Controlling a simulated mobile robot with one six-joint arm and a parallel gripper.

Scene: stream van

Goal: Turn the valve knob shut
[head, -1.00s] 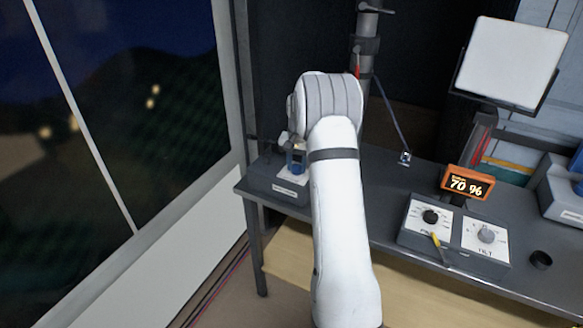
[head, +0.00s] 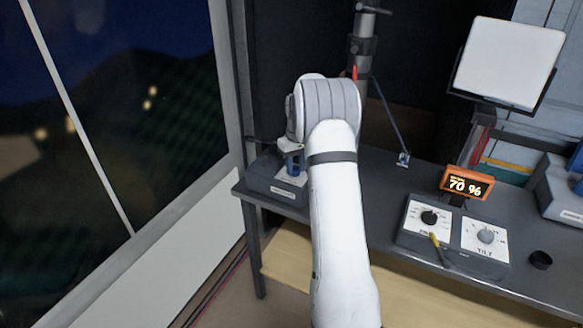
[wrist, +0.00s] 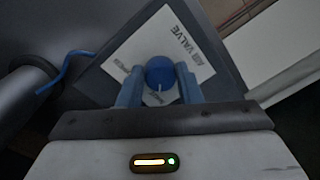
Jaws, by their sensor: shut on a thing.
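The valve knob (wrist: 159,71) is round and blue. It sits on a white plate (wrist: 184,29) marked AIR VALVE, on a dark box. My gripper (wrist: 158,79) is shut on the knob, with one blue finger on each side of it. A pale pointer line shows below the knob between the fingers; the small print near it is too blurred to read. In the head view the grey valve box (head: 272,184) stands at the left end of the table, and my arm hides part of it and most of my gripper.
A blue hose (wrist: 68,66) runs left of the plate in the wrist view. A pole (head: 361,50) rises behind my arm.

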